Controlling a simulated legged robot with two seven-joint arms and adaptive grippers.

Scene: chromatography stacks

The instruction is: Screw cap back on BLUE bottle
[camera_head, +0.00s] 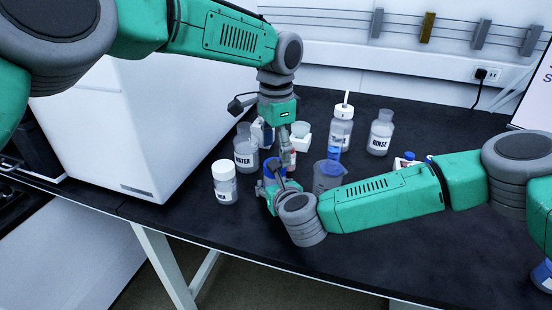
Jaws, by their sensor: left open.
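A blue-topped item (269,167), seemingly the blue bottle, is at the middle of the bench, mostly hidden by my grippers. My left gripper (286,160) points down just above and right of it, open. My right gripper (274,186) comes in low from the right, with its fingers close around the blue item; whether they are shut on it is hidden. A separate cap cannot be made out. Another blue top (334,153) shows behind a clear beaker (327,178) to the right.
A white-capped bottle (225,183) and a WATER bottle (246,150) stand at left. A bottle with a white cap and straw (341,128) and a RINSE bottle (380,134) stand behind. A large white instrument (150,125) fills the left. The bench front (210,222) is clear.

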